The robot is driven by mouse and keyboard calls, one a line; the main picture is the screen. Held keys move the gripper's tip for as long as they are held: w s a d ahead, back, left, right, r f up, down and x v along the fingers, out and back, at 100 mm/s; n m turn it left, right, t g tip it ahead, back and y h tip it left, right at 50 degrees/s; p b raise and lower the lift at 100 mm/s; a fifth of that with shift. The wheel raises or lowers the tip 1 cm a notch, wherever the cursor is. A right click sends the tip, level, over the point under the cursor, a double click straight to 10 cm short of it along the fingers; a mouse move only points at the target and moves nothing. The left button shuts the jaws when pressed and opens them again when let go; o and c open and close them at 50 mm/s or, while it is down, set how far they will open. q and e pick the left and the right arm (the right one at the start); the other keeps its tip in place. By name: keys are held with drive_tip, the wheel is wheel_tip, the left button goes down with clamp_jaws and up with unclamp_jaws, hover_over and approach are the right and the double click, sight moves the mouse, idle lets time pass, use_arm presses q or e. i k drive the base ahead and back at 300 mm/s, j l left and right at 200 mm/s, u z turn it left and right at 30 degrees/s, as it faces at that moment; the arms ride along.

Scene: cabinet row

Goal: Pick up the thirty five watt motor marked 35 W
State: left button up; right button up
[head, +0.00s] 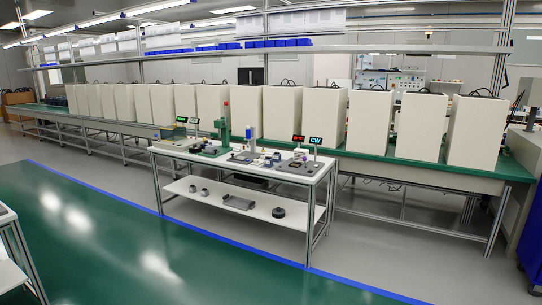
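No marking reading 35 W can be made out, so I cannot tell which object is the motor. Small dark and grey parts (270,158) sit on the white workbench (304,183), too small to identify. Two small dark cylindrical objects (204,191), a grey tray-like piece (239,203) and a dark round object (278,212) lie on its lower shelf (228,216). Neither of my grippers is in view.
On the bench stand a green press (223,124), a red-lit display (298,138) and a "CW" display (315,140). Behind, tall white boxes (367,122) line a long green-topped counter (395,167). Green floor (120,240) is open in front, edged by a blue line.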

sight(269, 161)
drive_tip(key=i+l, duration=0.15)
drive_tip(key=i, duration=1.35)
drive_tip(key=i+l, duration=0.1)
drive_tip(key=i, duration=1.4)
